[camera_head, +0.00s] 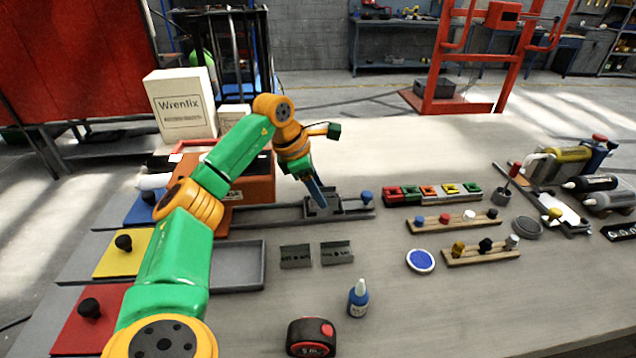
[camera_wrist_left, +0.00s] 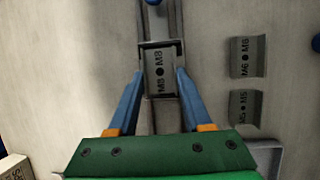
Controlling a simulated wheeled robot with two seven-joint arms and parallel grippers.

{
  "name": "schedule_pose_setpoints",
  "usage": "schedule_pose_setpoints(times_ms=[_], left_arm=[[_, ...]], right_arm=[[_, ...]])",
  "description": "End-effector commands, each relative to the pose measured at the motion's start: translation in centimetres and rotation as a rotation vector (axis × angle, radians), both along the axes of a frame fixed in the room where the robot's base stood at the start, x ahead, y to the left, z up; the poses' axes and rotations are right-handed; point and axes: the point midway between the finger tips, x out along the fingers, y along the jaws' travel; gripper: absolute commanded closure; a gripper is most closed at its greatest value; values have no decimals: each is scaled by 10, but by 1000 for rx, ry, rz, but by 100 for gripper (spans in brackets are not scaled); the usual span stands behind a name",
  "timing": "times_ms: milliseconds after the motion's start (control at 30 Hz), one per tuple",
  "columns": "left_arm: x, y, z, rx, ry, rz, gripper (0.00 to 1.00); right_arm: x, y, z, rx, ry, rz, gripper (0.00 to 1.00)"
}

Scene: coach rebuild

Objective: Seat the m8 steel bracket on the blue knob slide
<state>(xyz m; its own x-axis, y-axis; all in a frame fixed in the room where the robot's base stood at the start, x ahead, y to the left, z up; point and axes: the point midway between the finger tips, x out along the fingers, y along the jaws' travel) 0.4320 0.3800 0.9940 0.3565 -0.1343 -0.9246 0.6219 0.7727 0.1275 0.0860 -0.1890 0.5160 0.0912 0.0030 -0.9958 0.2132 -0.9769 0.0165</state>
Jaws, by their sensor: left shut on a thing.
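The m8 steel bracket (camera_wrist_left: 160,72) is a grey channel piece marked "M8 M8". It sits between the blue fingers of my left gripper (camera_head: 318,197), which is shut on it; the gripper also shows in the wrist view (camera_wrist_left: 160,85). The blue knob slide (camera_head: 352,206) is a dark rail with a blue knob (camera_head: 366,196) at its right end. The bracket is over the slide, lined up with it in the wrist view. I cannot tell whether it rests fully on it. My right gripper is not in view.
Two other brackets, one marked M6 (camera_wrist_left: 246,57) and another (camera_wrist_left: 244,107), lie on the bench beside the slide. A grey tray (camera_head: 238,286), a blue bottle (camera_head: 358,299) and a tape measure (camera_head: 311,337) stand nearer. Coloured blocks (camera_head: 432,194) stand right of the knob.

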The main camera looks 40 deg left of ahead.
Motion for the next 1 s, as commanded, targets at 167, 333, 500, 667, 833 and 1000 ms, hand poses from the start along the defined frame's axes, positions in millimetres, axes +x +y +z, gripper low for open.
schedule_pose_setpoints(times_ms=[167,333,500,667,833,1000], left_arm=[[0,0,-2,0,1,0,100],[0,0,-5,0,0,0,100],[0,0,-5,-1,-1,0,100],[0,0,-5,0,0,0,100],[0,0,-7,0,0,0,100],[0,0,-11,1,1,0,100]], right_arm=[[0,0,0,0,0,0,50],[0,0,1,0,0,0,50],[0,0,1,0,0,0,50],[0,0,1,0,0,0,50],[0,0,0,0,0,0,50],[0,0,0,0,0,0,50]])
